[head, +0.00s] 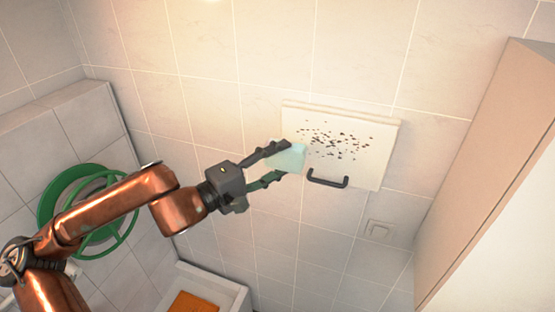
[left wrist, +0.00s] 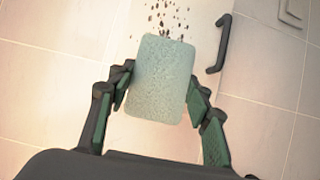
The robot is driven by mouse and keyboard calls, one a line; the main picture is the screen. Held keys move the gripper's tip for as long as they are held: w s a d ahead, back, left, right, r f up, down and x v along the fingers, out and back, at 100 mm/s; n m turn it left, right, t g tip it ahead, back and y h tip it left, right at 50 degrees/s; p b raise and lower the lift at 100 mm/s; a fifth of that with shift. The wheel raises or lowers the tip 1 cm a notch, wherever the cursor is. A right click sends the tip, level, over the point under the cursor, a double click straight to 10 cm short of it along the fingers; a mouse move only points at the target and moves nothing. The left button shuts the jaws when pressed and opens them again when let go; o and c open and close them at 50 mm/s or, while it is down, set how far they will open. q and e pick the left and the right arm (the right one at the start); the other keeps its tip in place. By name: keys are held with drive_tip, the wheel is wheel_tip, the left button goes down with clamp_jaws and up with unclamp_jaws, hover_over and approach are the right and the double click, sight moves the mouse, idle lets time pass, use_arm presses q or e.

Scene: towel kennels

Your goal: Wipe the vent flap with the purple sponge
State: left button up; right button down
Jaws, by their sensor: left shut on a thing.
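The vent flap (head: 362,165) is a cream panel on the tiled wall with a dark handle (head: 327,180) at its lower edge. Dark specks (head: 335,143) are scattered across its upper and middle part. My left gripper (head: 281,162) is shut on a pale green sponge (head: 291,157), at the flap's left edge. The sponge looks mint green, not purple; no purple sponge shows. In the left wrist view the sponge (left wrist: 163,80) sits between the fingers and covers part of the flap and some specks. I cannot tell whether it touches the flap. My right gripper is not in view.
A green round reel (head: 48,205) is on the left, behind my left arm. A white basin (head: 237,297) with an orange item (head: 194,303) is below. A small wall plate (head: 378,229) is under the flap. A tall beige cabinet (head: 480,170) stands at the right.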

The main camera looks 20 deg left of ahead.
use_arm(q)
drive_tip(key=shift+w+d+p, duration=0.1)
drive_tip(key=shift+w+p, duration=1.95)
drive_tip(key=shift+w, duration=0.7)
drive_tip(key=shift+w, duration=0.8)
drive_tip(key=shift+s+d+f+b, duration=0.1)
drive_tip(key=shift+d+f+b, duration=0.1)
drive_tip(key=shift+d+b, duration=0.95)
drive_tip(key=shift+d+r+b, duration=0.15)
drive_tip(key=shift+d+b, duration=0.45)
drive_tip(key=shift+d, duration=0.05)
